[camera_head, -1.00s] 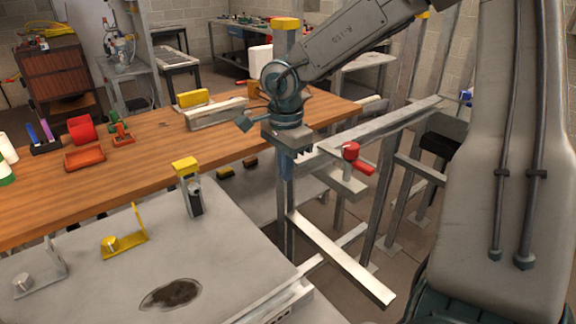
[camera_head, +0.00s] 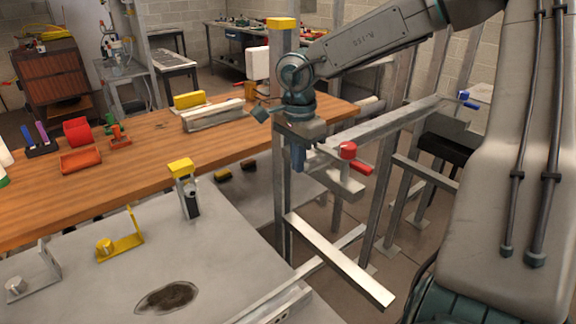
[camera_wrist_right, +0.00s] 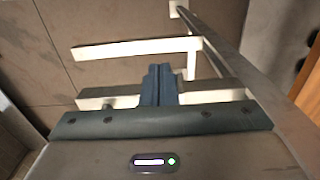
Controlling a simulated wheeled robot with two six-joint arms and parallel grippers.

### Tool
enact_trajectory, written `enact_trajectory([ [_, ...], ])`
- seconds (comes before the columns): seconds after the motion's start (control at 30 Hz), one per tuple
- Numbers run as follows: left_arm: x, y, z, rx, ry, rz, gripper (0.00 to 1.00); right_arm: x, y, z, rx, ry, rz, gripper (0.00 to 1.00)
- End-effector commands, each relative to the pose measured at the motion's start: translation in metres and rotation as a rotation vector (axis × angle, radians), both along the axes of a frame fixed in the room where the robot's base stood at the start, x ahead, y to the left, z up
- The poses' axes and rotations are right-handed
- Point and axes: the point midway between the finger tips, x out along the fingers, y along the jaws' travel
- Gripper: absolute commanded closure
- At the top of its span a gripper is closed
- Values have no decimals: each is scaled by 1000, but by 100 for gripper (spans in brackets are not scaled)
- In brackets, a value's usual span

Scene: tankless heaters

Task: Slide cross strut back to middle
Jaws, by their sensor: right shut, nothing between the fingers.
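My right gripper (camera_head: 298,158) points down just right of the yellow-capped upright post (camera_head: 281,85) in the head view. Its fingers are together and empty; they show as a dark blue pair in the wrist view (camera_wrist_right: 160,85). A grey metal bar (camera_head: 385,124) of the frame runs from near the gripper to the back right. A second pale bar (camera_head: 340,262) lies lower, slanting to the front right. I cannot tell for sure which bar is the cross strut. In the wrist view a pale bar (camera_wrist_right: 137,49) lies beyond the fingertips; contact is unclear. My left gripper is not in view.
A red-handled clamp (camera_head: 350,160) sits on the frame right of my gripper. A blue handle (camera_head: 466,98) is at the far right.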

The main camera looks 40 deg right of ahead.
Motion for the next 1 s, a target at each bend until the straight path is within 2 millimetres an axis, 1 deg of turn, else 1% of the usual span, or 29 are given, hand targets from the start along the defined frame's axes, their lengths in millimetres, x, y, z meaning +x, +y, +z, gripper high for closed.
enact_trajectory([
  [0.13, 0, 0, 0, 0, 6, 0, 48, 1, -1, 25, -4, -7, -2, 100],
  [0.3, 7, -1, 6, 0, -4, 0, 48, 1, -1, 60, -4, -5, -3, 100],
  [0.4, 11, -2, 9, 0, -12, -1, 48, 1, 0, 79, -4, -5, -2, 100],
  [0.5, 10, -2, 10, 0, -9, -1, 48, 1, 0, 91, -2, -3, -2, 100],
  [0.67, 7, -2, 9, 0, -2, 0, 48, 1, 0, 102, -1, -1, -2, 100],
  [1.0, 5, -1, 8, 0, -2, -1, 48, 0, 0, 103, 0, 0, -1, 100],
])
